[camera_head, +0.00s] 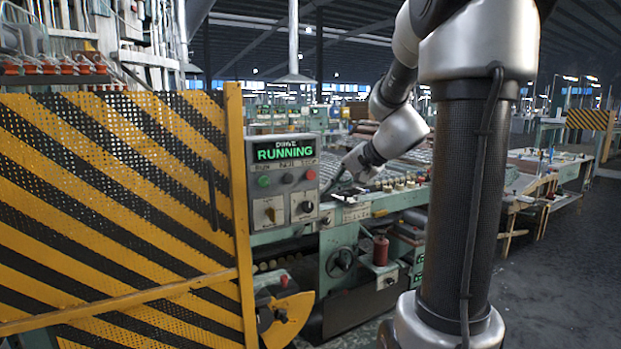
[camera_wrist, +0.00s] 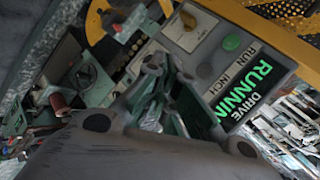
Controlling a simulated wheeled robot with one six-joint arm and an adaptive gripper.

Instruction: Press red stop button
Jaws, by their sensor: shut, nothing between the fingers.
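The red stop button (camera_head: 310,174) is at the right end of a button row on a grey control panel (camera_head: 277,228), below a lit green RUNNING display (camera_head: 286,150). A green button (camera_head: 263,181) and a dark button (camera_head: 287,178) are left of it. My gripper (camera_head: 329,191) is shut and empty, just right of the panel near the red button; touching or apart, I cannot tell. In the wrist view, my gripper (camera_wrist: 160,62) covers part of the panel (camera_wrist: 215,22). The green button (camera_wrist: 231,42) and dark button (camera_wrist: 205,70) show there; the red one is hidden.
Two rotary knobs (camera_head: 269,211) sit below the buttons. A yellow-and-black striped mesh guard (camera_head: 120,190) stands left of the panel. Green machinery (camera_head: 345,255) with a reddish spool (camera_head: 380,250) lies below and right. Open floor (camera_head: 560,270) is at the far right.

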